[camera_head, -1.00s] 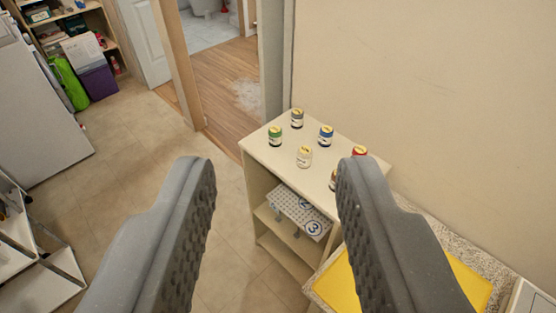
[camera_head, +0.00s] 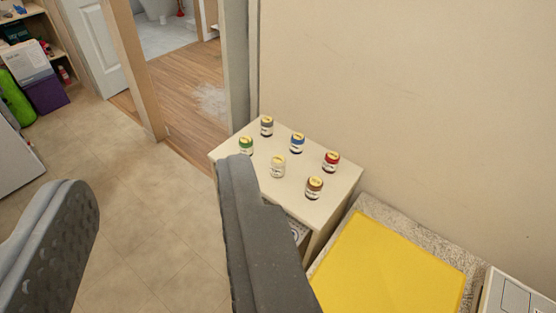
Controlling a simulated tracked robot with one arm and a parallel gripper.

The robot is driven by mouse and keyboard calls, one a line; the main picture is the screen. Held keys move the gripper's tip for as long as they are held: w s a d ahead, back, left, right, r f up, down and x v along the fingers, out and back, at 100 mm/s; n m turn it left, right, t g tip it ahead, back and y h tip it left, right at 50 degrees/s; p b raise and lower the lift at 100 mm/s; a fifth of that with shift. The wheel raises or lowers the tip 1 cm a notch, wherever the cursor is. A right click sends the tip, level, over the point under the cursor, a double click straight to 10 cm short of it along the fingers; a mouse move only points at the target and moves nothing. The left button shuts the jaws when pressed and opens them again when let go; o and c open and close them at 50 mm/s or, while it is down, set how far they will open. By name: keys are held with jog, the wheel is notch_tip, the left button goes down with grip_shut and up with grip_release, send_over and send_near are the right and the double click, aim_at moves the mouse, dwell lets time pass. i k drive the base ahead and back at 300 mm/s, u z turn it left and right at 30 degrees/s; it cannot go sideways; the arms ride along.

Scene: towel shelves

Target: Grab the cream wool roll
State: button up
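The cream wool roll (camera_head: 278,167) stands upright on top of a small cream shelf unit (camera_head: 330,205), at the front middle of a group of several rolls. My gripper (camera_head: 160,175) is open and empty, its two grey fingers wide apart. The right finger reaches up in front of the shelf unit, its tip just below and left of the cream roll in the picture. The left finger is at the lower left over the floor. Neither finger is seen to touch a roll.
Around the cream roll stand a green roll (camera_head: 246,147), a grey roll (camera_head: 267,126), a blue roll (camera_head: 297,143), a red roll (camera_head: 331,161) and a brown roll (camera_head: 314,188). A yellow sheet (camera_head: 385,265) lies on a speckled counter at right. A wall rises behind.

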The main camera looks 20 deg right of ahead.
aim_at(278, 162)
jog(key=i, duration=0.9)
jog(key=u, duration=0.05)
